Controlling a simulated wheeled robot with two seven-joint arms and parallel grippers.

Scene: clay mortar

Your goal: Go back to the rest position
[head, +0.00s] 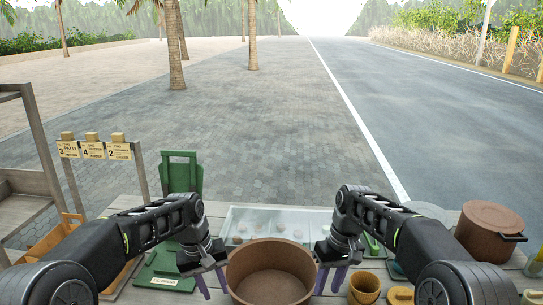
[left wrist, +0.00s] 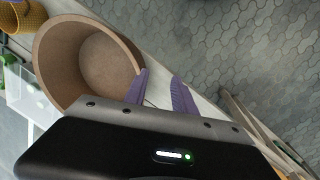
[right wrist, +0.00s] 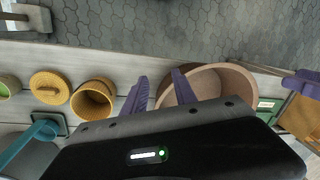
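My left gripper (head: 212,284) hangs at the left side of a large brown clay bowl (head: 270,272) on the table. In the left wrist view its purple fingers (left wrist: 160,93) are apart with nothing between them, beside the bowl's rim (left wrist: 137,60). My right gripper (head: 330,280) hangs at the bowl's right side. In the right wrist view its purple fingers (right wrist: 160,92) are apart and empty, with one finger close to or over the bowl's rim (right wrist: 226,70). I cannot tell whether either gripper touches the bowl.
A glass-topped case (head: 275,224) stands behind the bowl. A yellow cup (head: 365,287) and lid (head: 400,295) sit right of it. A lidded brown pot (head: 490,230) stands far right. A green stand (head: 180,172) and number sign (head: 95,150) are at left.

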